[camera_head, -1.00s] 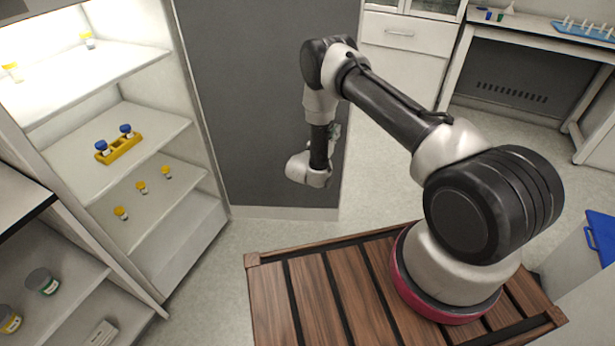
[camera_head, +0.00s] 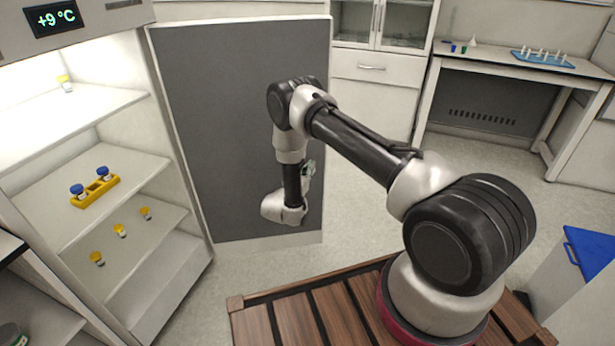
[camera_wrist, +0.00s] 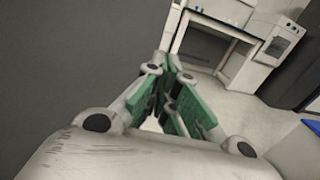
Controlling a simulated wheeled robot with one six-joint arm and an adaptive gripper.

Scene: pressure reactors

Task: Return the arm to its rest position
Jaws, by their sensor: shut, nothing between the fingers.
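My arm stands on a slatted wooden top and is bent, with its forearm hanging down in front of a dark grey door panel. My gripper (camera_head: 307,177) shows only in part in the head view, behind my wrist links. In the wrist view my gripper (camera_wrist: 172,78) has its green-padded fingers together, with nothing between them. It hangs in free space, apart from the shelves and the door panel as far as I can see.
A bench (camera_head: 490,62) is at back right, a blue lid (camera_head: 590,250) at right. Floor between is clear.

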